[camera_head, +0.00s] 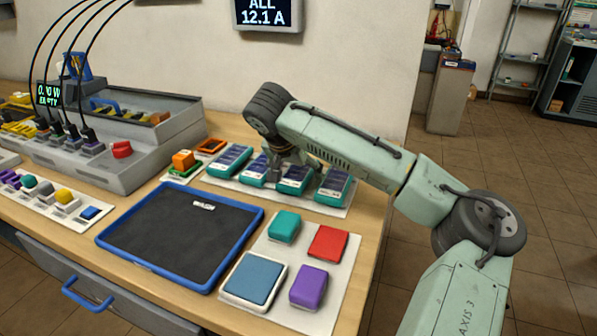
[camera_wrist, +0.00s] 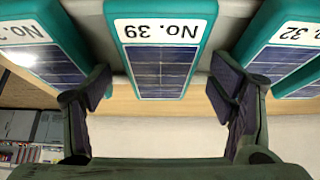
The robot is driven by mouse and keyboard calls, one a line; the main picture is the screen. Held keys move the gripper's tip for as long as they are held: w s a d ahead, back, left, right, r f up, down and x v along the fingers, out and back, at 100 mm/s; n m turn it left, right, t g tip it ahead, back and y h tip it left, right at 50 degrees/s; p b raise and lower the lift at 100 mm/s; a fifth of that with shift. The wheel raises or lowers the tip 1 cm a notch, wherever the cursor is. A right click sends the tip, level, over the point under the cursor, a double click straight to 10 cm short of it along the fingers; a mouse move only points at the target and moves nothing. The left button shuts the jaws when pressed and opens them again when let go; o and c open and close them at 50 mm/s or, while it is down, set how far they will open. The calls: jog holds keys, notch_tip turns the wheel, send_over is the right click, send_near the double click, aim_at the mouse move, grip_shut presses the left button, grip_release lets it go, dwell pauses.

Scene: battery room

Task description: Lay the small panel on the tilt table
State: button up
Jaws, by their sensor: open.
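Several teal-framed panels with dark blue cells lie in a row on a white board (camera_head: 342,211) at the back right of the bench, among them one panel (camera_head: 229,160) at the left end and one (camera_head: 333,188) at the right end. My gripper (camera_wrist: 158,96) is open, its fingers on either side of the panel marked No. 39 (camera_wrist: 160,72) in the wrist view. In the head view my gripper (camera_head: 274,172) is low over the middle of the row, partly hidden. A blue slanted stand (camera_head: 76,66) at the back left may be the tilt table.
A display reading 0.0 W EMPTY (camera_head: 47,94) stands by the stand, behind a grey charging unit (camera_head: 150,155) with black cables. A blue-rimmed black tray (camera_head: 180,232) fills the bench middle. Coloured blocks, one red (camera_head: 328,242), lie at front right. Neighbouring panels flank No. 39 closely.

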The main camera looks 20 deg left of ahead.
jog(key=c, duration=1.4)
jog(key=shift+c, duration=0.4)
jog(key=shift+r, duration=0.15)
